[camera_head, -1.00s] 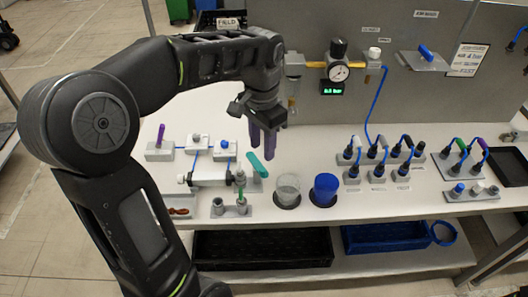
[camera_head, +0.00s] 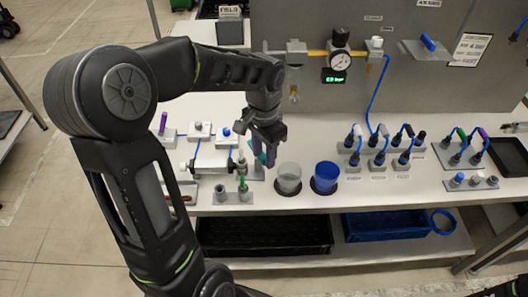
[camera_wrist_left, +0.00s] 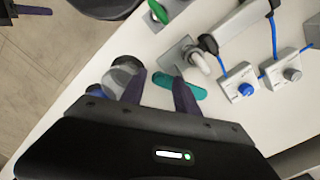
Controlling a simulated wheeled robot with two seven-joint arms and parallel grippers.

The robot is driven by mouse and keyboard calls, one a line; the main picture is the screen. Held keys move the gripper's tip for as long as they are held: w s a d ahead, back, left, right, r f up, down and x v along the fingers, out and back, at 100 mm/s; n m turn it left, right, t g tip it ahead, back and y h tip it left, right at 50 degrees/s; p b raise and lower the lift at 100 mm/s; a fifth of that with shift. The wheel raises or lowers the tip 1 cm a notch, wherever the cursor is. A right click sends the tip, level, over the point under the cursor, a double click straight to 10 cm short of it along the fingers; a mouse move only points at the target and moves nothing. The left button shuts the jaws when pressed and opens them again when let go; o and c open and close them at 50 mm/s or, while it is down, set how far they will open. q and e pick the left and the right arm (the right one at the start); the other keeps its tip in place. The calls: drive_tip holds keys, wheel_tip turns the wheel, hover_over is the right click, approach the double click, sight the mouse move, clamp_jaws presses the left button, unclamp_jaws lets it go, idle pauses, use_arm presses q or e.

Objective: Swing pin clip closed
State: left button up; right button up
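A teal bar (camera_head: 259,158), seemingly the pin clip, sits at the right end of the grey cylinder assembly (camera_head: 212,165) and is partly hidden by my left gripper (camera_head: 265,152). In the left wrist view the teal bar (camera_wrist_left: 165,82) runs behind the right-hand finger, beside a grey block with a hooked rod end (camera_wrist_left: 199,61). My left gripper (camera_wrist_left: 157,78) has its purple fingers apart, with nothing clearly held between them. I cannot tell whether a finger touches the bar. My right gripper is out of view.
A clear cup (camera_head: 288,178) and a blue cup (camera_head: 326,177) stand just right of the gripper. An upright fitting with a green part (camera_head: 242,184) stands close in front. Several cable plugs (camera_head: 378,158) are farther right. Bare tabletop (camera_head: 430,190) lies at the front right.

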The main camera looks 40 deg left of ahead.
use_arm(q)
drive_tip(key=shift+f, duration=0.15)
drive_tip(key=shift+c, duration=0.5)
clamp_jaws()
